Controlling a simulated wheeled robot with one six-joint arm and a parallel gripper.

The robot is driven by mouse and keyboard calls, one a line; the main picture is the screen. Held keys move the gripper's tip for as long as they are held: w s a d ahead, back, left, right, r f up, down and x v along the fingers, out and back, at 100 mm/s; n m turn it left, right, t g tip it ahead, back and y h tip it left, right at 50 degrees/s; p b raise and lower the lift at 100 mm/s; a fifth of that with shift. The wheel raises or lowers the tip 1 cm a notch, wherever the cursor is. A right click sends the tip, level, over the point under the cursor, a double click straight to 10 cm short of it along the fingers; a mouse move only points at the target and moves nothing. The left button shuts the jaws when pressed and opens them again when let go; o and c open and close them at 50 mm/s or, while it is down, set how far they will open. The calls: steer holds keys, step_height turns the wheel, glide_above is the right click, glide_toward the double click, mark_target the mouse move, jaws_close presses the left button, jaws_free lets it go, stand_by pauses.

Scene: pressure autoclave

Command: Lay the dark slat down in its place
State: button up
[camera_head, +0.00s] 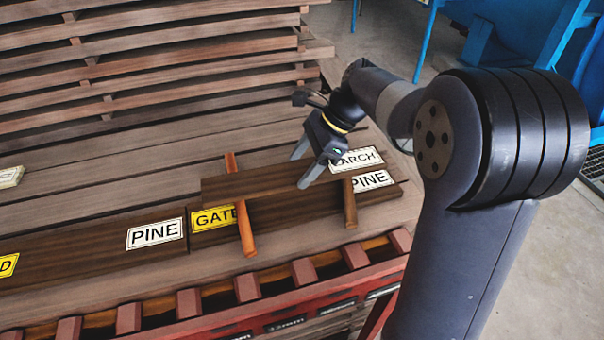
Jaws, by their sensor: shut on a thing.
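The dark slat (250,184) is a long dark brown board lying roughly left to right in the middle of the head view. My gripper (304,168) is shut across the slat right of its middle, one finger on the far side and one on the near side. An orange-brown crosspiece (245,230) passes beneath its left part and shows on both sides. A second crosspiece (350,205) sticks out near its right end. I cannot tell whether the slat rests on them or hangs just above.
A red rack with blocks (190,303) runs along the front. Stacked planks (150,80) rise behind at left. Blue equipment (520,35) stands on the floor at right.

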steer(key=shift+f, duration=1.6)
steer(key=shift+f, duration=0.6)
steer(key=o, duration=1.4)
steer(key=shift+r, duration=0.2)
steer(key=v, duration=1.2)
steer(key=shift+d+r, duration=0.1)
steer(key=shift+r, duration=0.3)
steer(key=shift+f, duration=0.1)
